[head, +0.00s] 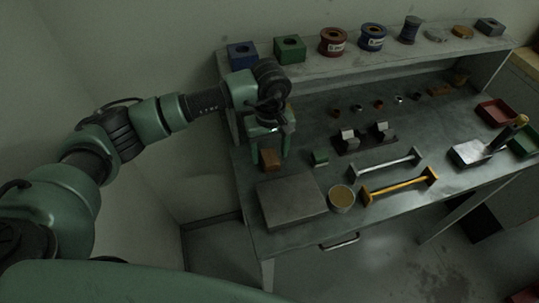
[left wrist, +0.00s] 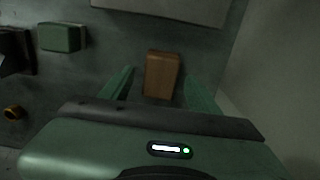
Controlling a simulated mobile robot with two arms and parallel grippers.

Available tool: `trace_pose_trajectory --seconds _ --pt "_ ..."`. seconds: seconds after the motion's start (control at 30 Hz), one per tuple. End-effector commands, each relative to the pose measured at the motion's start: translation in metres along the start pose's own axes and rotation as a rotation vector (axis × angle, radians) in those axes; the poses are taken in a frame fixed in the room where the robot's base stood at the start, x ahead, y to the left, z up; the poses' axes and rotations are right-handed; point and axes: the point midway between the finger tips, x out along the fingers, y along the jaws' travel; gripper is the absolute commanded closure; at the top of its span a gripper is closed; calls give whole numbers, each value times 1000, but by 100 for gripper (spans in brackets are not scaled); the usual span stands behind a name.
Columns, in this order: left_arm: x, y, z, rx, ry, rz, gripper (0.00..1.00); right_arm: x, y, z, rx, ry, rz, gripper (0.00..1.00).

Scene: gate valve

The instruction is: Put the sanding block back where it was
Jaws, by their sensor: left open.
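The brown block (head: 270,159), which looks like the sanding block, lies on the grey workbench (head: 300,165) near its left edge. It also shows in the left wrist view (left wrist: 161,75), framed between my fingers with a gap on each side. My left gripper (head: 270,150) is open, pointing down at the block; its fingers also show in the left wrist view (left wrist: 158,88). I cannot tell how far the fingertips are above the bench. My right gripper is not in view.
A small green block (head: 320,157) lies to the right. A flat grey plate (head: 290,203) and a round tin (head: 341,198) are in front. A dark fixture (head: 364,138) and two bar handles (head: 400,186) stand further right. A shelf (head: 370,62) with boxes and spools runs behind.

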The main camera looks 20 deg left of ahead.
Motion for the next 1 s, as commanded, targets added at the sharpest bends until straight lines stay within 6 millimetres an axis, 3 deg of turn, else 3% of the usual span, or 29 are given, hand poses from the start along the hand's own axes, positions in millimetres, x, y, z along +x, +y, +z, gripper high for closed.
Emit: trace_pose_trajectory --seconds 0.3,0.5,1.0 --pt "-67 0 -1 1 5 3 39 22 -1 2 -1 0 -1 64" --pt "-95 0 0 1 3 0 39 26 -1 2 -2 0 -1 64" --pt "-102 0 0 2 1 -1 39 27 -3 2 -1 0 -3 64"
